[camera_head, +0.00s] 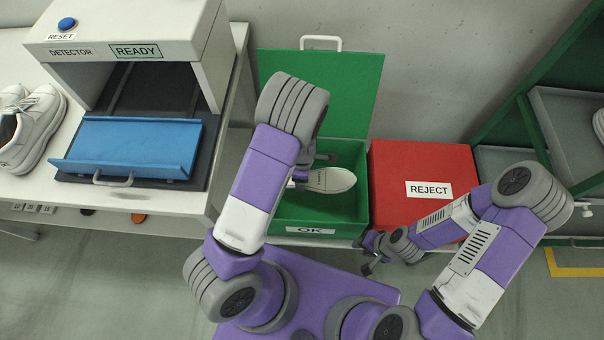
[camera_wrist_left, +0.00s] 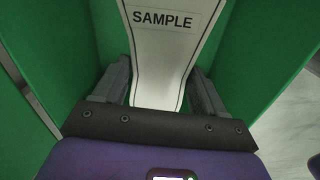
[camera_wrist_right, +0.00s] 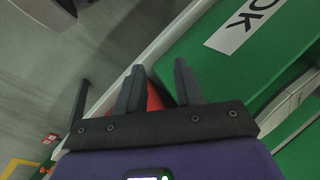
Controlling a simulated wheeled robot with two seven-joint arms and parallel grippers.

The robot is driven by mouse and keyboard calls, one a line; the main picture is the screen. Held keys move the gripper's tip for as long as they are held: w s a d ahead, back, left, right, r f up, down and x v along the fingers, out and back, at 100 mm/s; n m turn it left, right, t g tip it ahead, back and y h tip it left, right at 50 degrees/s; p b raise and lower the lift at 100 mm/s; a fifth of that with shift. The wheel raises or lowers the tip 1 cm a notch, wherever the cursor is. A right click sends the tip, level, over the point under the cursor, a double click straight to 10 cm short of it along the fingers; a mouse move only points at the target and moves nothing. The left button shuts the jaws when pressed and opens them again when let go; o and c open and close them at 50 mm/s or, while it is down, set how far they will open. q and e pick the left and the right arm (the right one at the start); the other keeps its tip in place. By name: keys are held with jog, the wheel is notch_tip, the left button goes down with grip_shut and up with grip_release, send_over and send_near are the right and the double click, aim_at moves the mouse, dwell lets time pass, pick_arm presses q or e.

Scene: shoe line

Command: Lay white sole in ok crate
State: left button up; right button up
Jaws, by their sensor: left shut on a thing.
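The white sole (camera_head: 334,180) is inside the open green OK crate (camera_head: 350,206), below its rim. In the left wrist view the sole (camera_wrist_left: 160,68) carries a SAMPLE label, and the crate's green walls (camera_wrist_left: 275,60) rise on both sides. My left gripper (camera_wrist_left: 158,82) is shut on the sole, one finger along each edge. In the head view my left arm hides most of that gripper. I cannot tell whether the sole touches the crate floor. My right gripper (camera_head: 369,259) is open and empty, low in front of the red crate; its spread fingers (camera_wrist_right: 158,68) show in the right wrist view.
The OK crate's raised lid (camera_head: 340,85) stands behind it. A shut red REJECT crate (camera_head: 410,165) is close on its right. At left is the detector (camera_head: 130,30) with a blue tray (camera_head: 130,145) and white shoes (camera_head: 35,130). A green rack (camera_head: 550,130) stands at right.

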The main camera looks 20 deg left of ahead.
pick_arm(q)
jog(key=shift+f+b, duration=2.85)
jog(key=shift+f, duration=4.25)
jog(key=o, duration=1.3)
notch_tip(320, 180, up, 8)
jog(key=p, duration=0.3)
jog(key=shift+f, duration=0.2)
jog(key=shift+p, duration=0.3)
